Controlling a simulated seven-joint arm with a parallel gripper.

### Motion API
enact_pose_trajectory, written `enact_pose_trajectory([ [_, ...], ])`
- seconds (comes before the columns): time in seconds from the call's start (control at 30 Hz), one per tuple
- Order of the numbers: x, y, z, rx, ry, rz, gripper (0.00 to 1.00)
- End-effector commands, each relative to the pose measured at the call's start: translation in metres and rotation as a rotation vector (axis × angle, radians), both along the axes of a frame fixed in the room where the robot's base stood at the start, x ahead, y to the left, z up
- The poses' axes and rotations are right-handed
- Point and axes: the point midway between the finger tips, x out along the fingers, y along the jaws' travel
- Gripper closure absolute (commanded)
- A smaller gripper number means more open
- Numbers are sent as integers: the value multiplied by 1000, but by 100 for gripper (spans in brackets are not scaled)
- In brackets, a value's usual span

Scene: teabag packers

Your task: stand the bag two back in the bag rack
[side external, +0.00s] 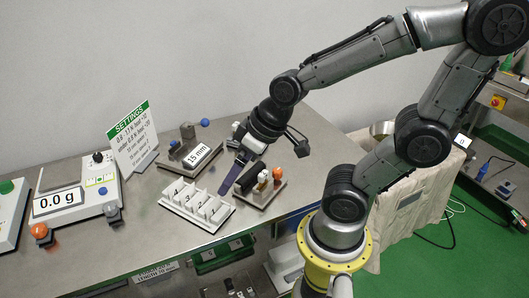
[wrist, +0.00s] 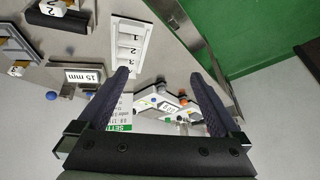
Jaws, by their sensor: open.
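The white bag rack (side external: 197,206) stands on the steel table. In the wrist view the rack (wrist: 126,52) shows numbers 1, 2 and 3 and lies up and left of the gap between my fingers. My gripper (side external: 238,172) is tilted above the table by the rack's right end; in the wrist view its fingers (wrist: 160,76) are spread with nothing held between them. I cannot tell which is bag two.
A dark stand with orange and white pieces (side external: 262,184) is right of the rack. The 15 mm fixture (side external: 197,155) with a blue knob is behind it. The scale (side external: 70,199) and settings sign (side external: 130,133) are left. The table's front edge is close.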

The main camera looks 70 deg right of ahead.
Motion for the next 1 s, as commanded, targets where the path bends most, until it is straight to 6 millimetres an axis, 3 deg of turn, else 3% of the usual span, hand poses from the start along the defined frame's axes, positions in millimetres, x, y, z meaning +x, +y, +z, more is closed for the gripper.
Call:
enact_pose_trajectory([
  [0.03, -11, -2, 21, -18, -24, 11, 0],
  [0.1, -28, -8, 39, -46, -27, 15, 0],
  [0.3, -60, -20, 62, -101, -25, -3, 0],
  [1.0, -63, -21, 63, -106, -19, -5, 0],
])
